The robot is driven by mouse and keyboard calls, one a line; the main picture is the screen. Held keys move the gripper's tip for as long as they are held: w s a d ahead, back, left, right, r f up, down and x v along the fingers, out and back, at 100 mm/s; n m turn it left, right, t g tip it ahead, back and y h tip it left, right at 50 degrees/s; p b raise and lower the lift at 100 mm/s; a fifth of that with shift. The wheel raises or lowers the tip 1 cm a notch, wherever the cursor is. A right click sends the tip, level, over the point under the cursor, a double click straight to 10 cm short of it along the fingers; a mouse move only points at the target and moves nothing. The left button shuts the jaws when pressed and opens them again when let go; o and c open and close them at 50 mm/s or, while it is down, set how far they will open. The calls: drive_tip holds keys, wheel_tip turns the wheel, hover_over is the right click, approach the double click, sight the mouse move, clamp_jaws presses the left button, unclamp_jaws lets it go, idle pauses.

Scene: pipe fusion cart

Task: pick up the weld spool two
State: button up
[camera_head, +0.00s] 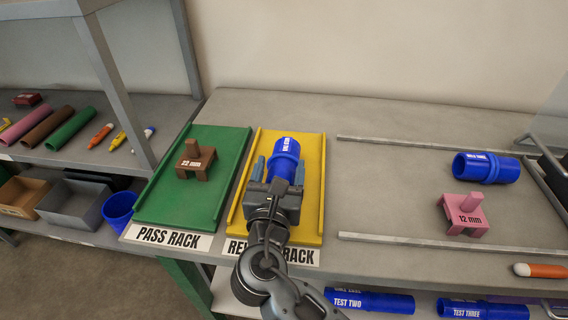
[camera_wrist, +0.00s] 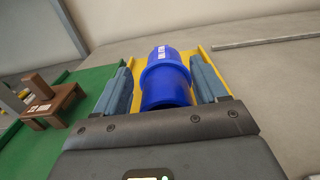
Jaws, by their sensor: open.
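A blue spool (camera_head: 285,156) with a thicker collar lies lengthwise on the yellow rework rack (camera_head: 314,198). Its white label is upside down and too small to read surely, so I cannot confirm it is weld spool two. My gripper (camera_head: 279,170) is open over the rack, with one finger on each side of the spool. The wrist view shows the spool (camera_wrist: 166,82) between the two fingers of my gripper (camera_wrist: 160,70), with gaps at the sides. The spool's near end is partly hidden by my gripper.
A brown 22 mm block (camera_head: 196,160) stands on the green pass rack (camera_head: 158,205) to the left. Another blue spool (camera_head: 486,167) and a pink 12 mm block (camera_head: 465,214) are at the right between metal rails (camera_head: 440,241). Blue test pipes (camera_head: 370,301) lie on the shelf below.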

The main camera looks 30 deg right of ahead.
sight(284, 157)
drive_tip(key=shift+x, duration=1.6)
drive_tip(key=shift+s+f, duration=0.1)
drive_tip(key=shift+f, duration=0.1)
drive_tip(key=c, duration=1.3)
drive_tip(key=shift+o, duration=0.2)
